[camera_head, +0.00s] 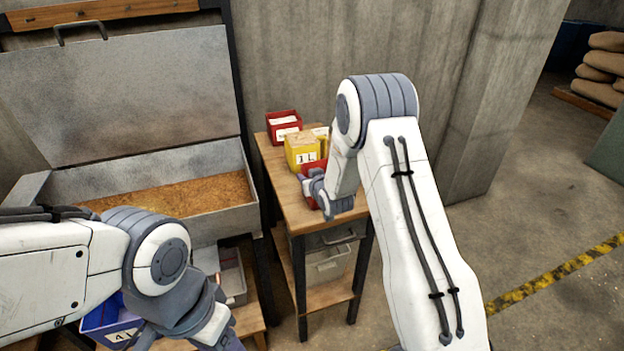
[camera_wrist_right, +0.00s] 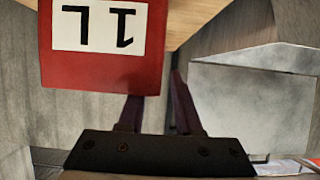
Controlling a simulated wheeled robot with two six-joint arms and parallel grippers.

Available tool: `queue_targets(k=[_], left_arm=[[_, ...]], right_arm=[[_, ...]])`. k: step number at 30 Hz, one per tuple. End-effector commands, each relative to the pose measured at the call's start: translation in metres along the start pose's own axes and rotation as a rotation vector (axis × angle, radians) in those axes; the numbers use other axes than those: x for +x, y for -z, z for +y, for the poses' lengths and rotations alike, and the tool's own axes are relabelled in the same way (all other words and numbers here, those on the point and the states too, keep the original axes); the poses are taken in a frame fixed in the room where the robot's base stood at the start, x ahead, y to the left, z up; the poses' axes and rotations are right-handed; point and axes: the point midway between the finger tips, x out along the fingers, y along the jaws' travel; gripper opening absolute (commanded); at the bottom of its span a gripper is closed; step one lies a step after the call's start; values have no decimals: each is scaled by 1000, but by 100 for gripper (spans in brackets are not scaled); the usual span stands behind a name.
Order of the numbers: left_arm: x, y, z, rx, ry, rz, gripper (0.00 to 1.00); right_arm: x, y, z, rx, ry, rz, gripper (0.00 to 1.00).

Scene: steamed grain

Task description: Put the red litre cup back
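A red litre cup (camera_head: 309,170) is at the front of the small wooden table, partly hidden by my right gripper (camera_head: 316,187). In the right wrist view the red cup (camera_wrist_right: 100,70) fills the upper left, its 1L label upside down. My right gripper (camera_wrist_right: 158,105) has one finger running behind the cup's labelled face and the other beside its edge. The fingertips' contact is hidden, so I cannot tell whether they hold it. My left gripper (camera_head: 185,335) is low at the lower left, by a blue container; its fingers are unclear.
A yellow 1 L cup (camera_head: 302,152) and another red cup (camera_head: 284,127) stand behind on the wooden table (camera_head: 292,208). A metal bin (camera_head: 235,218) of grain, lid raised, is left. A blue container (camera_head: 108,318) marked 4 L sits below.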

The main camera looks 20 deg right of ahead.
Motion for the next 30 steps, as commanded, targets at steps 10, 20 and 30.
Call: queue_targets(k=[10, 20, 30], left_arm=[[14, -1, -1, 0, 0, 0, 63], [20, -1, -2, 0, 0, 0, 63], [20, -1, -2, 0, 0, 0, 63]], right_arm=[[-65, 0, 0, 0, -1, 2, 33], [-115, 1, 0, 0, -1, 2, 33], [-127, 0, -23, -23, 32, -62, 33]])
